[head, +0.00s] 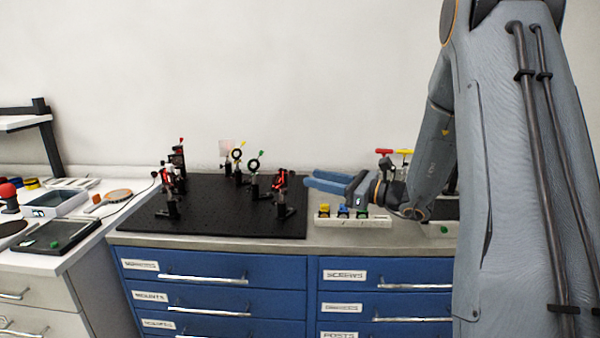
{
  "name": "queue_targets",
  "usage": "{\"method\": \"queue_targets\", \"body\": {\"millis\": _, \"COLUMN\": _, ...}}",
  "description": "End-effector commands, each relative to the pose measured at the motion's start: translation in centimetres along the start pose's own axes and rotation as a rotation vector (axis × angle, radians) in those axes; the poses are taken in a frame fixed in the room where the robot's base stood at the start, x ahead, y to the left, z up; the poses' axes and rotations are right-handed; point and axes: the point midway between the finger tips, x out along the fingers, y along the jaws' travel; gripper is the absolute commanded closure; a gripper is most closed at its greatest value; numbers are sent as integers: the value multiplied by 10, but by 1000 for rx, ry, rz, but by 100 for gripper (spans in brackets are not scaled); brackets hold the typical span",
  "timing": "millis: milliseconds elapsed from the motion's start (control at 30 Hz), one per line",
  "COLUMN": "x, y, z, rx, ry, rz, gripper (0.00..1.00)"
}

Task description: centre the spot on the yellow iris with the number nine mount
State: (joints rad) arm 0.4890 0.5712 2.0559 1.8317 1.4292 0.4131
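A ring-shaped iris with a yellow tip (237,155) stands upright at the back of the black breadboard (230,222). I cannot make out a light spot on it. Black mounts with red parts stand at the board's right (281,196) and left (170,196). No number is readable, so I cannot tell which is number nine. My gripper (309,177) has blue fingers pointing left, just right of the right-hand mount in the picture. The fingers appear empty. Their gap is unclear, and I cannot tell whether they touch the mount.
A green-tipped iris (254,165) stands near the yellow-tipped one. A white block with coloured knobs (340,220) sits below my gripper. Red and yellow T-handled tools (384,152) stand behind my wrist. Blue drawers (210,265) are under the bench. The board's front is clear.

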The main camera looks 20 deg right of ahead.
Motion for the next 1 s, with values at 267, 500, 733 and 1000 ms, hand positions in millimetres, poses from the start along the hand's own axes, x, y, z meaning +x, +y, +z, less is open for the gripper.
{"method": "queue_targets", "body": {"millis": 267, "x": 44, "y": 2, "z": 2, "rx": -2, "ry": 1, "rz": 4, "gripper": 68}}
{"method": "queue_targets", "body": {"millis": 500, "x": 61, "y": 1, "z": 1, "rx": -3, "ry": 2, "rz": 3, "gripper": 68}}
{"method": "queue_targets", "body": {"millis": 733, "x": 62, "y": 1, "z": 0, "rx": -3, "ry": 2, "rz": 3, "gripper": 68}}
{"method": "queue_targets", "body": {"millis": 1000, "x": 62, "y": 1, "z": 0, "rx": -3, "ry": 2, "rz": 3, "gripper": 100}}
